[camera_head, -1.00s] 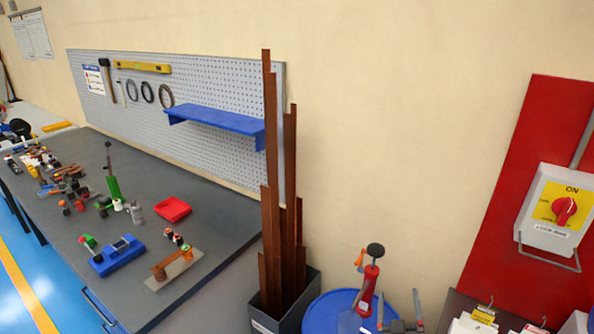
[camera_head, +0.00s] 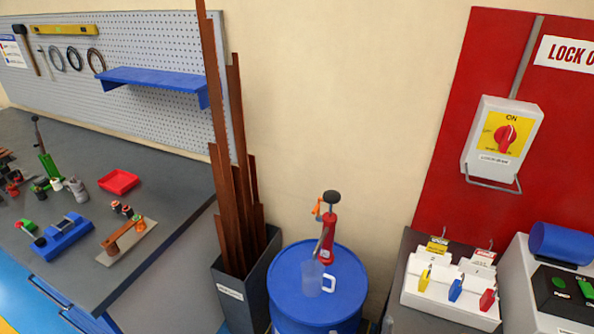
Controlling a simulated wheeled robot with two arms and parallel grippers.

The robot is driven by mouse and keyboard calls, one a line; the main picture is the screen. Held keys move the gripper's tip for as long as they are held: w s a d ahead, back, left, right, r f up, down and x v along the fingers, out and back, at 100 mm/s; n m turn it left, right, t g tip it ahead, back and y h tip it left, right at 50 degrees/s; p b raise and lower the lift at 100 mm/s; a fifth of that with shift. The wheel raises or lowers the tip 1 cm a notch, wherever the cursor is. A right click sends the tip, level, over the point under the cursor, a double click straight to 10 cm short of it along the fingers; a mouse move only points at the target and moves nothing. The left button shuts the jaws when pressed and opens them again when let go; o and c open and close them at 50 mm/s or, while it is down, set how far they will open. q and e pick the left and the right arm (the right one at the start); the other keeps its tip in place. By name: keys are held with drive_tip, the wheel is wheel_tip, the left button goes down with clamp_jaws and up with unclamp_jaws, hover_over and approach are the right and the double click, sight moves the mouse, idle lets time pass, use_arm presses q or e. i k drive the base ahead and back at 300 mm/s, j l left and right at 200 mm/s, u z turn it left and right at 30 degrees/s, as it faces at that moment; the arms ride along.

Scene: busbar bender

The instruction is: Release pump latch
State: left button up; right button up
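A red hand pump (camera_head: 328,240) with a black knob on top stands on the blue drum (camera_head: 287,290), at the middle of the head view. A small orange part (camera_head: 317,209) sits at the pump's upper left; it looks like the latch, but it is too small to tell its position. A translucent jug (camera_head: 312,280) with a white handle stands in front of the pump on the drum lid. Neither of my grippers is in view.
A dark bin (camera_head: 246,290) with tall brown bars stands left of the drum. The workbench (camera_head: 180,205) is further left, with a red tray (camera_head: 119,181). Right are a padlock stand (camera_head: 450,290), a control box (camera_head: 560,290) and a red lockout panel (camera_head: 440,190) with a switch (camera_head: 505,139).

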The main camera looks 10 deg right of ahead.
sight(317, 209)
drive_tip(key=i+j+z, duration=0.15)
drive_tip(key=i+z, duration=0.25)
drive_tip(key=i+j+z, duration=0.35)
drive_tip(key=i+l, duration=0.05)
drive_tip(key=i, duration=0.05)
